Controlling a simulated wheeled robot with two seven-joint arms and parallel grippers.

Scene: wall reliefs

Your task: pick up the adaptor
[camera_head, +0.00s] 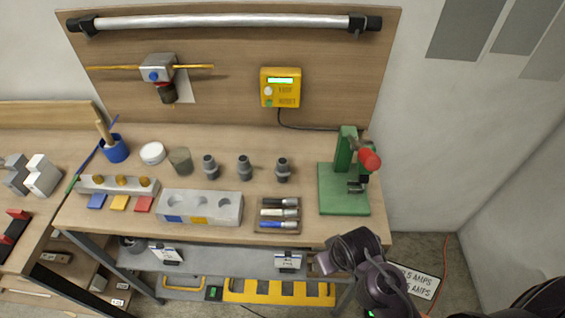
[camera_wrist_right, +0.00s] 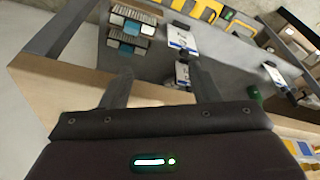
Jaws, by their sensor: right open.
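Three grey stepped fittings stand upright in a row on the bench: a left one (camera_head: 209,166), a middle one (camera_head: 245,168) and a right one (camera_head: 282,169). They look like adaptors, but I cannot tell which one is meant. My right gripper (camera_head: 319,263) is low at the bench's front edge, right of centre and well apart from the fittings. In the right wrist view its two fingers (camera_wrist_right: 161,88) are spread with nothing between them, over the lower shelf area. The fittings are not in that view. My left gripper is not in view.
A grey cylinder (camera_head: 181,161) is beside the fittings. The lower shelf (camera_head: 228,262) holds white-labelled items.

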